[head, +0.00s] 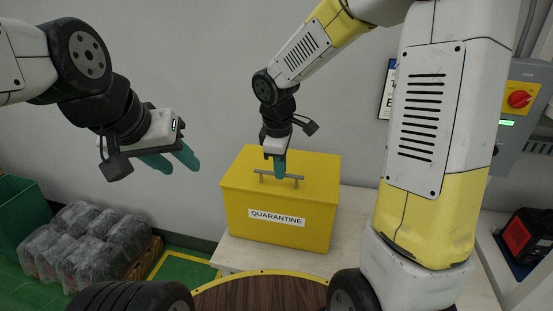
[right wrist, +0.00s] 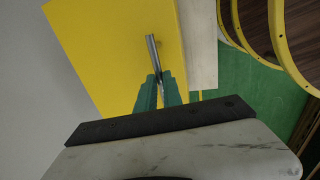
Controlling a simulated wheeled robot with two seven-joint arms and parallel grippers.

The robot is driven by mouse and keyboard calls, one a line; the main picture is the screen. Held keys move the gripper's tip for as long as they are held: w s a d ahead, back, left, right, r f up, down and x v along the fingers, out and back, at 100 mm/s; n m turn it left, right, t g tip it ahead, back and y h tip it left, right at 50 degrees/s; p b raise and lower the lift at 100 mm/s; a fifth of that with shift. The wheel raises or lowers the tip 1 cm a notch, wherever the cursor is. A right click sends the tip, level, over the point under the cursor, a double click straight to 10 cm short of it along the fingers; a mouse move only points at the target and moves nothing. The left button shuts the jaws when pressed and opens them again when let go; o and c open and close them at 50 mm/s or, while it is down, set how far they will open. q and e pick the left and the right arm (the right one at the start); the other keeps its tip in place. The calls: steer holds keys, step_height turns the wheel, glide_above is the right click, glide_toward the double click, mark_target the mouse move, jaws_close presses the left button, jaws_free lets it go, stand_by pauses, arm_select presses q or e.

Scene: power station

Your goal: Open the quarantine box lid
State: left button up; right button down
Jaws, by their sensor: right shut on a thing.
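The yellow quarantine box (head: 275,225) stands on a pale table, with a white "QUARANTINE" label on its front. Its lid (head: 245,172) looks closed. A grey bar handle (head: 262,175) is on top of the lid. My right gripper (head: 279,175) points down at the handle, its teal fingers shut on it. In the right wrist view, the handle (right wrist: 151,48) runs between the fingertips (right wrist: 159,80), over the yellow lid (right wrist: 110,50). My left gripper (head: 181,169) hangs in the air left of the box, its teal fingers apart and empty.
The pale table (head: 345,220) has bare room right of the box. A round brown wooden top (head: 260,297) with a yellow rim is in front. Wrapped goods (head: 85,240) and a green bin (head: 20,210) stand at left. A grey control box with a red knob (head: 519,99) is at right.

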steer(key=shift+r, duration=0.1)
stand_by(0.7)
steer(key=w+d+r+g+y, duration=0.1)
steer(key=w+r+g, duration=0.3)
steer(key=w+r, duration=0.4)
steer(key=shift+d+r, duration=0.9)
steer(key=shift+r, duration=0.25)
steer(key=shift+w, duration=0.1)
